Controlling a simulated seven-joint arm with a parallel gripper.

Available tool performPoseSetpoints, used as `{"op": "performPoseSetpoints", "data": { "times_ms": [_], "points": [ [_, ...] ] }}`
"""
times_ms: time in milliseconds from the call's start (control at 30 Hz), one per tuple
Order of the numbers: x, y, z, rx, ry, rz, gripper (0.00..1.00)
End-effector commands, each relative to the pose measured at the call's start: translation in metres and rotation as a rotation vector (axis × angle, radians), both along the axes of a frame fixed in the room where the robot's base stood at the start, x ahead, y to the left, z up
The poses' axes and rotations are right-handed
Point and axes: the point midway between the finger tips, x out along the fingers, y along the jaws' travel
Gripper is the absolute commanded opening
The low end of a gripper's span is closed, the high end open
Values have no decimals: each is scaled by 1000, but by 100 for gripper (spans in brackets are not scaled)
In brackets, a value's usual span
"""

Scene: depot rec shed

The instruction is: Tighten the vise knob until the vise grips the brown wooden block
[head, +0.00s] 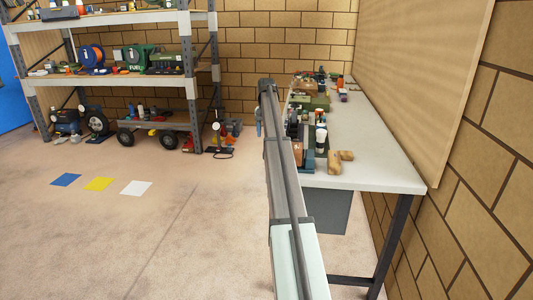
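My arm stretches from the bottom of the head view up along the left edge of the workbench (376,150). I cannot make out my gripper or its fingers. A small grey-blue part (258,122) shows just left of the arm near its far end; I cannot tell what it is. A dark blue-grey object (308,158), possibly the vise, stands at the bench's near left, partly hidden by my arm. A small brown block-like piece (297,148) shows beside it. A light tan wooden piece (340,160) lies near the front edge. No vise knob can be made out.
Bottles (320,135), a green case (316,102) and other small items crowd the bench's left side; its right side is clear beside the wall board. A loaded shelf rack (110,84) and a wheeled cart (155,124) stand at the left. The floor between is mostly open.

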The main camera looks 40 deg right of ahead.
Motion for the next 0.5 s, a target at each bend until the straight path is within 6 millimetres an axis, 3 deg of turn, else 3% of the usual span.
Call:
{"op": "performPoseSetpoints", "data": {
  "times_ms": [300,500],
  "points": [
    [-1,1,-58,1,1,0,58],
    [-1,0,-86,0,0,0,58]
  ]
}}
